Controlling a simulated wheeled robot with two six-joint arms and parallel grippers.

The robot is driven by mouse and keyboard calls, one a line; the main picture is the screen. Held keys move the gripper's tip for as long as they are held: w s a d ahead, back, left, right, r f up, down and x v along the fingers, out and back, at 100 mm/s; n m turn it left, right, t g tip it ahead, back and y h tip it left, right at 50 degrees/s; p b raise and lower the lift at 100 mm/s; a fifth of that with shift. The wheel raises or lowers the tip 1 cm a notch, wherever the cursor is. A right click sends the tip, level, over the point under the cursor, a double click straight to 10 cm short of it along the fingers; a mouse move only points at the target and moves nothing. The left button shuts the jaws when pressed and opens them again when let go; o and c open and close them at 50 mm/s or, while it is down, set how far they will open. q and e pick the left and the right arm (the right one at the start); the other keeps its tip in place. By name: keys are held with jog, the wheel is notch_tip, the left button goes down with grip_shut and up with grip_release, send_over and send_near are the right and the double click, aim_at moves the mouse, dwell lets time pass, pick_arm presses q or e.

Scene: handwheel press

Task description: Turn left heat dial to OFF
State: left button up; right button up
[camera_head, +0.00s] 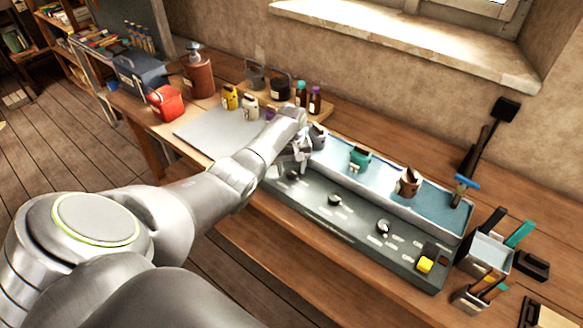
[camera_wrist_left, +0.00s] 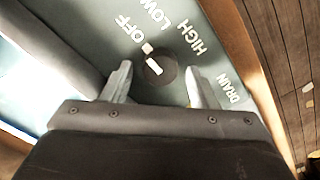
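The left heat dial (camera_head: 292,175) is a small dark round knob at the left end of the grey control panel, partly hidden by my gripper in the head view. In the left wrist view the dial (camera_wrist_left: 163,72) carries a short white bar near its edge on the OFF side. A pale tick lies just beyond it. OFF, LOW and HIGH are lettered around it. My left gripper (camera_head: 298,160) is over the dial. Its two fingers (camera_wrist_left: 160,86) are apart, one on each side of the dial, with nothing clasped. Whether they touch it is unclear. My right gripper is not in view.
Two more dials (camera_head: 335,200) (camera_head: 383,228) and a yellow button (camera_head: 425,265) are on the panel. A long blue water tray (camera_head: 395,180) with several stamp-like pots runs behind it. Tool holders (camera_head: 487,250) stand at right.

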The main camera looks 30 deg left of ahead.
aim_at(292, 170)
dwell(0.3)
pick_arm(q)
notch_tip(292, 170, up, 17)
jog(key=shift+r+b, duration=0.2)
jog(key=shift+b, duration=0.25)
dwell(0.4)
